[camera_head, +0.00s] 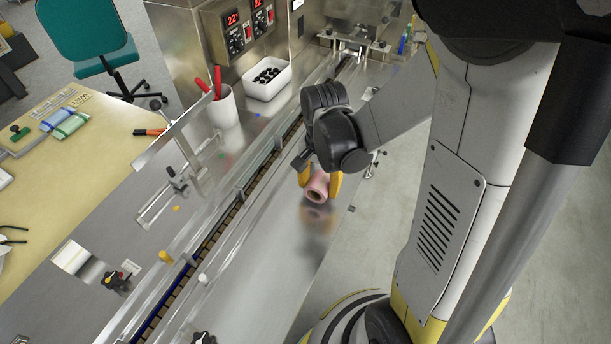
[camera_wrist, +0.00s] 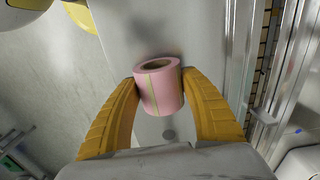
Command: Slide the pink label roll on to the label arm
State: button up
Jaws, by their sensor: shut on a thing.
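The pink label roll (camera_head: 317,186) is a short cylinder with a dark open core. My gripper (camera_head: 319,181) is shut on it, with one yellow finger on each side. The roll is held over the bare steel deck (camera_head: 265,270), and its blurred reflection shows below it. In the wrist view, the roll (camera_wrist: 160,97) sits between the tips of both yellow fingers (camera_wrist: 159,86). A thin yellowish line runs along its side, and its core opening shows at the top. I cannot tell with certainty which part is the label arm.
A conveyor channel (camera_head: 214,231) with metal rails runs left of my gripper. A white cup (camera_head: 222,108) with red-handled tools and a white bin (camera_head: 268,80) of dark pieces stand farther back. Small clamp fittings (camera_head: 375,165) sit at the deck's right edge. The deck in front is clear.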

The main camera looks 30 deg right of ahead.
jog(key=shift+w+d, duration=0.4)
jog(key=shift+d, duration=0.2)
jog(key=shift+w+d, duration=1.4)
jog(key=shift+d, duration=0.4)
jog(key=shift+w+d, duration=1.4)
jog(key=shift+d, duration=0.4)
jog(key=shift+w+d, duration=1.4)
jog(key=shift+d, duration=0.4)
jog(key=o, duration=1.2)
jog(key=shift+o, duration=0.2)
notch_tip(320, 180, up, 12)
